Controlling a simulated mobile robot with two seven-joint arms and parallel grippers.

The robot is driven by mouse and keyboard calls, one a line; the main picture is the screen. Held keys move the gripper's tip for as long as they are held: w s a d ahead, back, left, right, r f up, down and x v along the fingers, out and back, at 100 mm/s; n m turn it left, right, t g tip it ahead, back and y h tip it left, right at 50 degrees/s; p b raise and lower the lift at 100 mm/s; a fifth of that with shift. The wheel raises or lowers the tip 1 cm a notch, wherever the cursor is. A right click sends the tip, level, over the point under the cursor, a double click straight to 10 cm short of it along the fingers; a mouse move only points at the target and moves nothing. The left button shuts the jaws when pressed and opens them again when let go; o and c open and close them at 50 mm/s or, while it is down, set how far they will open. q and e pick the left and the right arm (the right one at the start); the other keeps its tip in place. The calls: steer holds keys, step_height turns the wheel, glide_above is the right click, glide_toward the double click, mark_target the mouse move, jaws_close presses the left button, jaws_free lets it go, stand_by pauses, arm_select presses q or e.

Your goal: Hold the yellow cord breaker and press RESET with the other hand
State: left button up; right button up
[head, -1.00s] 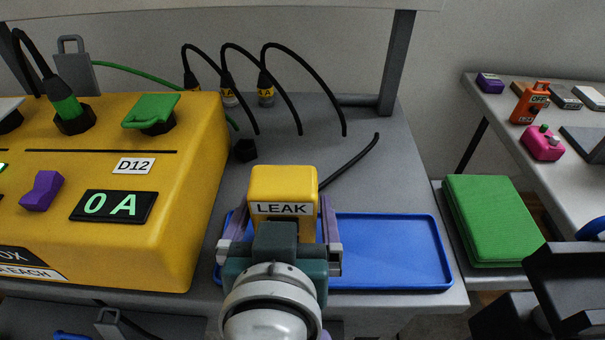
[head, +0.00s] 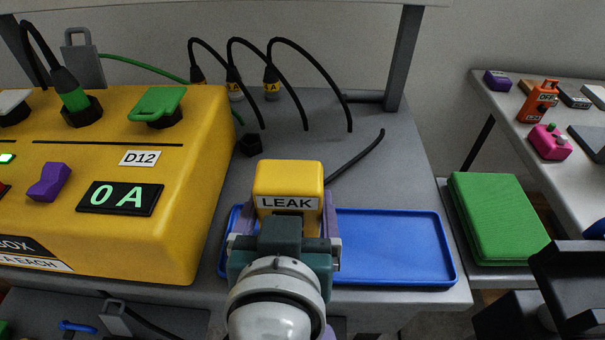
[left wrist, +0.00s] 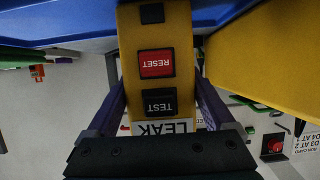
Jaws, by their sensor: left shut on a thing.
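The yellow cord breaker (head: 288,178), with a LEAK label on its face, stands upright at the left part of the blue tray. My left gripper (head: 288,225) is shut on it, with a purple finger on each side. In the left wrist view, the breaker (left wrist: 187,30) shows its front upside down. The red RESET button (left wrist: 156,63) and the black TEST button (left wrist: 160,103) are both uncovered between the fingers. A black cord (head: 357,156) runs from behind the breaker to the back right.
A large yellow box (head: 190,240) with a 0 A display (head: 118,198) stands close on the left. The blue tray (head: 400,245) is bare right of the breaker. A green case (head: 497,215) and a side table (head: 505,105) with small devices lie to the right.

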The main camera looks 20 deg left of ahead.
jaws_close()
stand_by(1.5)
